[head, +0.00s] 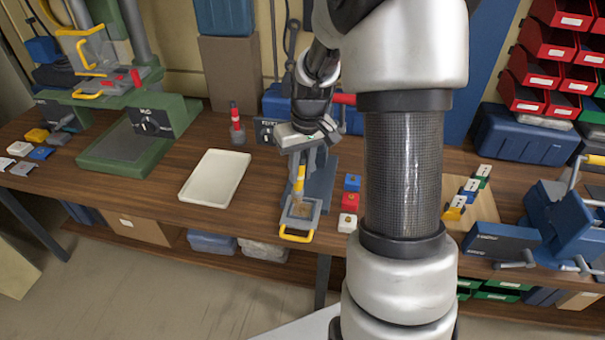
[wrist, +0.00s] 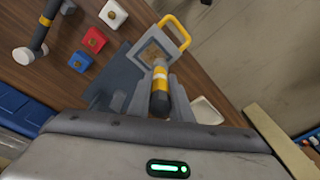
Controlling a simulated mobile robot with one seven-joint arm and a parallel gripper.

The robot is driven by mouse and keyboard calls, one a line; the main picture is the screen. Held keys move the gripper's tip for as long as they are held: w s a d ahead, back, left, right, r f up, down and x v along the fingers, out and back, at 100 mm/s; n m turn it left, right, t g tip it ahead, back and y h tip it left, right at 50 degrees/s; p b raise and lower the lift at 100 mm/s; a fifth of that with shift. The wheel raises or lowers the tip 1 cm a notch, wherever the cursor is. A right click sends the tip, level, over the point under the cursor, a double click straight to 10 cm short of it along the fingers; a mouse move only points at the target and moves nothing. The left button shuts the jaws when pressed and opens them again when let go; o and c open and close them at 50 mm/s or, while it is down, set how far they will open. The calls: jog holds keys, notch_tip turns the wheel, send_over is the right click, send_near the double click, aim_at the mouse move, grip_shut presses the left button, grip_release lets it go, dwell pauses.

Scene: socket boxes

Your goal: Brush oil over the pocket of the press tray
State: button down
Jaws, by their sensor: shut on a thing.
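The press tray (head: 299,213) is a small grey tray with a yellow loop handle at its near end and a brownish pocket. It stands at the front edge of the bench; it also shows in the wrist view (wrist: 183,47). My gripper (head: 303,160) is above the tray, pointing down, shut on a brush (head: 299,178) with a yellow and dark handle. In the wrist view the brush (wrist: 160,85) reaches from between the fingers to the pocket. Its tip is over or at the pocket; I cannot tell whether it touches.
Blue, red and white socket boxes (head: 350,200) stand right of the tray. An empty white tray (head: 216,178) lies to the left, with a red-topped bottle (head: 236,125) behind it. A green press (head: 140,130) is far left, a blue vise (head: 550,225) far right.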

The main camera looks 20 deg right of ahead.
aim_at(302, 156)
jog(key=shift+r+p, duration=0.85)
jog(key=shift+r, duration=0.75)
jog(key=shift+f, duration=0.1)
